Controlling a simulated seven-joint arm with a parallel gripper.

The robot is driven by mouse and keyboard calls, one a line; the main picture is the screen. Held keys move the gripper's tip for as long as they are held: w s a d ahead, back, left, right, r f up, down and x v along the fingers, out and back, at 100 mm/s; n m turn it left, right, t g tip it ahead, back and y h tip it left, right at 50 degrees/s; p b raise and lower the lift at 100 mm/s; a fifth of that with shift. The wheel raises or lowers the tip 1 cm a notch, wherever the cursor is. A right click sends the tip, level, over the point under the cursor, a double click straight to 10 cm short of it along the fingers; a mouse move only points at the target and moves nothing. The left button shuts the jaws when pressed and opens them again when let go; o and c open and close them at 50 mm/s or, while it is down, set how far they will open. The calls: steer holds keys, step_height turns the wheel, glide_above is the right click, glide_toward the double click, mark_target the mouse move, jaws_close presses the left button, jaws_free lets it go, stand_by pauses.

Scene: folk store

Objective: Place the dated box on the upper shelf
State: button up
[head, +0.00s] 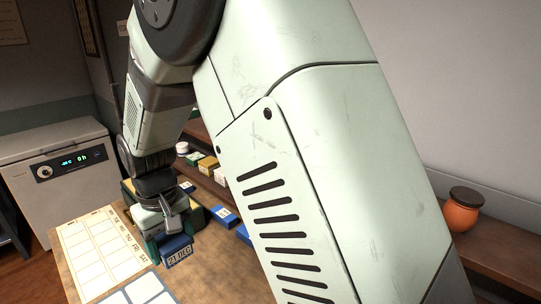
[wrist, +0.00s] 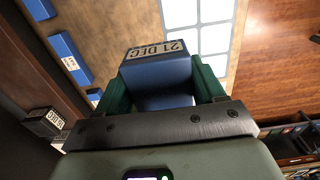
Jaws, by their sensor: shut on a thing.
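My gripper (head: 172,238) has green fingers and is shut on a blue box with a pale "21 DEC" label (head: 179,252). I cannot tell whether the box touches the table.
An orange jar with a dark lid (head: 462,210) stands on the shelf at right. Small boxes (head: 207,165) and blue boxes (head: 224,217) lie behind my gripper. A calendar sheet (head: 100,250) covers the table at left. A white freezer (head: 62,170) stands beyond.

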step_height(320, 180, up, 28)
steer(key=w+d+m, duration=0.3)
steer(key=d, duration=0.7)
steer(key=w+d+m, duration=0.3)
steer(key=d, duration=0.8)
steer(key=m, duration=1.2)
glide_above(517, 252)
step_height(517, 252, down, 11)
steer(key=shift+f, duration=2.1)
